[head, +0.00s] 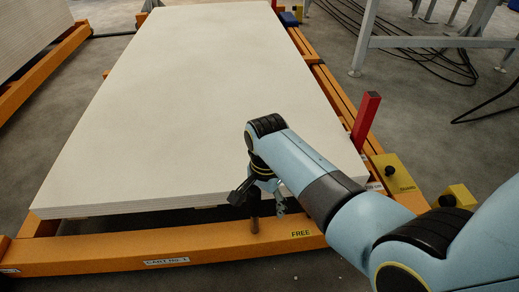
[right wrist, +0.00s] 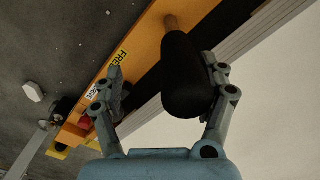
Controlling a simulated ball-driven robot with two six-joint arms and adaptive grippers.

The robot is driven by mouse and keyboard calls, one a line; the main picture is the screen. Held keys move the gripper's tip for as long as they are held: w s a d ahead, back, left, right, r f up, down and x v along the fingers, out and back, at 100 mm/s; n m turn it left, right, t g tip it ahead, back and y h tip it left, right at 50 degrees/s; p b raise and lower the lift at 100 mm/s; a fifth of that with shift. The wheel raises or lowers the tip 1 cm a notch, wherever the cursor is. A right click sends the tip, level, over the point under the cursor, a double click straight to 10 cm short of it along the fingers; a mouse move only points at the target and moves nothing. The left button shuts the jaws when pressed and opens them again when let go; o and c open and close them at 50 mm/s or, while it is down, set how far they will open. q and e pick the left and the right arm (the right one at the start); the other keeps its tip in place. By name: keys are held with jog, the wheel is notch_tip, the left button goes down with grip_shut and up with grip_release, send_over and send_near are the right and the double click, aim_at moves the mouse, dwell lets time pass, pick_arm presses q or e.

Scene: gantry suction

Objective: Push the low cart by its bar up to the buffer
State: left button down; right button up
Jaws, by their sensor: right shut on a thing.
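The low cart (head: 215,242) has an orange frame and carries a stack of large pale boards (head: 200,100); its front beam bears a cart label and a "FREE" label. My right gripper (head: 262,198) is low at the front edge of the stack, above that beam. I cannot pick out the push bar or the buffer for certain. My left gripper is not in view.
A red upright (head: 366,121) and yellow blocks with black knobs (head: 392,172) stand at the cart's right side. Another orange frame with boards (head: 40,72) is at the left. Grey steel legs (head: 364,40) and black cables (head: 445,60) lie at the right back.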

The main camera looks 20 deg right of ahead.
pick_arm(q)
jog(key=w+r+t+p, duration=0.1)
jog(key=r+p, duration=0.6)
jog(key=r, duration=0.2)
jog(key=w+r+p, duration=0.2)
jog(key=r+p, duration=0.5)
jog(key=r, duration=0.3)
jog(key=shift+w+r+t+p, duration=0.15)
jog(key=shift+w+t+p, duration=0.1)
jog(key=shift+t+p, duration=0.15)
pick_arm(e)
notch_tip(320, 180, up, 19)
jog(key=a+n, duration=0.1)
jog(key=n, duration=0.3)
jog(key=shift+w+a+n, duration=0.3)
jog(key=shift+w+n, duration=0.05)
jog(key=shift+n, duration=0.05)
jog(key=shift+r, duration=0.1)
